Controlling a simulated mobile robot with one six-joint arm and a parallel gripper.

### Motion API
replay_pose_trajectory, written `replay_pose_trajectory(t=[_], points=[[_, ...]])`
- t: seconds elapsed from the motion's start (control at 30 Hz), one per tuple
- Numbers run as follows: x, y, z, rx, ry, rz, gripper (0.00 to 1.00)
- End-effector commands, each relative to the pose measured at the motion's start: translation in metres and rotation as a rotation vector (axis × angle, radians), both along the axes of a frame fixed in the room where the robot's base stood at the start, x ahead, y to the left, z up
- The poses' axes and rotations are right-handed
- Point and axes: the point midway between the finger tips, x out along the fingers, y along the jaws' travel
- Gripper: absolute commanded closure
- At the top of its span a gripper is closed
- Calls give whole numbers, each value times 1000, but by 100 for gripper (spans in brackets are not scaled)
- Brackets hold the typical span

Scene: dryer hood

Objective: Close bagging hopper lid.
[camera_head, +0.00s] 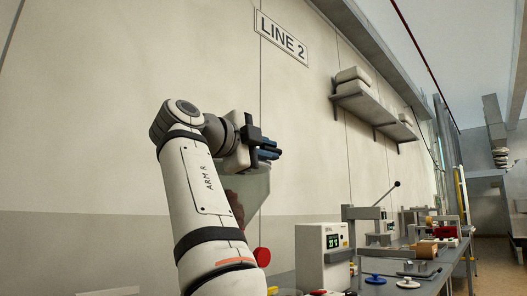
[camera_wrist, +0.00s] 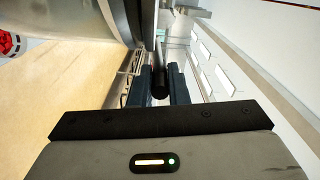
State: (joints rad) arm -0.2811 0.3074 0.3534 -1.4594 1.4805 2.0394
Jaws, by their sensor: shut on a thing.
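My gripper (camera_head: 267,152) is raised in front of the wall in the head view, its dark blue fingers pointing right. In the wrist view my gripper (camera_wrist: 160,88) has its two fingers on either side of a dark round bar (camera_wrist: 160,80), shut on it. The bar looks like a handle; whether it belongs to the lid I cannot tell. A grey-green, see-through hopper body (camera_head: 256,192) shows just below the gripper, partly hidden by my arm. A pale curved surface (camera_wrist: 103,22) at upper left in the wrist view may be part of the hopper. The lid is not clearly distinguishable.
A red round part (camera_head: 262,257) is below the hopper. A white box with a green display (camera_head: 323,255) stands on a long bench (camera_head: 404,287) with several tools to the right. A wall shelf (camera_head: 372,104) holds white sacks.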

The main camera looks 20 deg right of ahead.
Motion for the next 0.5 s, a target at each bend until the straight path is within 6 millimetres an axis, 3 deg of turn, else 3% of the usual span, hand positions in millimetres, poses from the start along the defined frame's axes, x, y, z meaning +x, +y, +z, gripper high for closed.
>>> replay_pose_trajectory(t=[0.47,0.5], points=[[2,2,-7,8,8,4,100],[2,2,-7,9,9,4,83]])
